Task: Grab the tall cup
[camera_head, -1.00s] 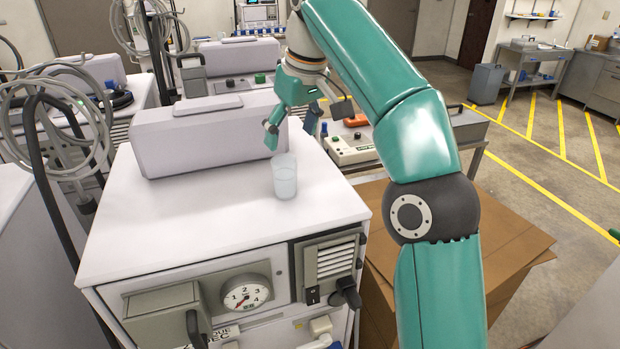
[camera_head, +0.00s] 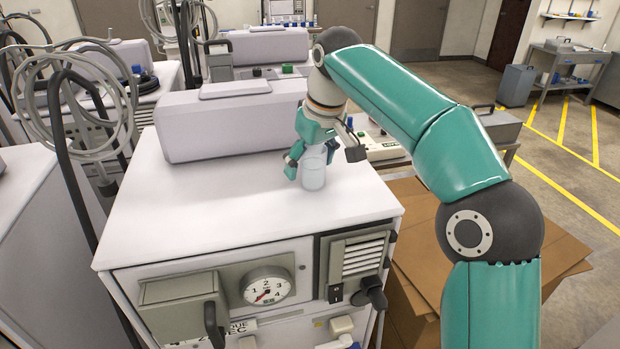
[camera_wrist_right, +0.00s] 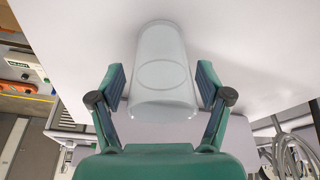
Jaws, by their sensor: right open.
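The tall cup (camera_head: 314,172) is clear and stands upright on the white top of the machine (camera_head: 220,210). My right gripper (camera_head: 309,160) is open at the cup, coming from behind it in the head view. In the right wrist view the cup (camera_wrist_right: 162,75) lies between the two spread fingers of the gripper (camera_wrist_right: 161,92), with a small gap on each side. The cup's far side is partly hidden by the gripper in the head view. My left gripper is not in view.
A grey-white box-shaped housing (camera_head: 230,125) sits at the back of the machine top, left of the gripper. A controller box (camera_head: 382,148) stands behind to the right. A cardboard box (camera_head: 415,255) is on the floor at right. The front left of the top is clear.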

